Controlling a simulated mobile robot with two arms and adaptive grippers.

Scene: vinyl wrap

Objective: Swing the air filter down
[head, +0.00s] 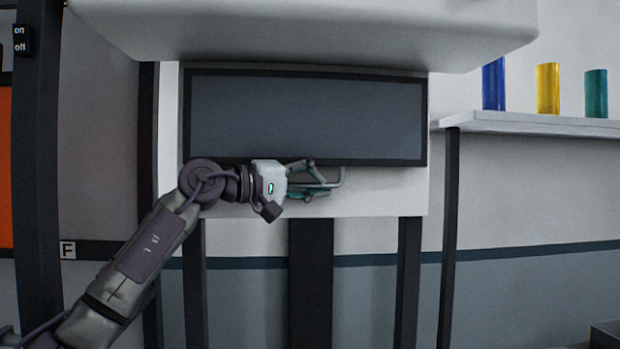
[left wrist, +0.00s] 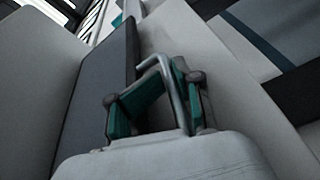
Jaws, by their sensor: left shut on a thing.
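The air filter (head: 305,118) is a wide grey panel in a black frame. It sits upright against the white housing, and its edge also shows in the left wrist view (left wrist: 98,90). A thin metal handle (head: 341,177) sticks out at its lower edge. The handle shows in the left wrist view (left wrist: 174,92) between my teal finger pads. My left gripper (head: 328,187) is shut on this handle, just below the filter's bottom frame, reaching in from the left. My right gripper is in neither view.
A white hood (head: 310,30) overhangs the filter. At the right, a white shelf (head: 530,124) holds a blue cylinder (head: 493,85), a yellow one (head: 548,88) and a teal one (head: 596,93). Dark legs (head: 408,285) stand below the housing. An on/off switch (head: 22,40) is at the upper left.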

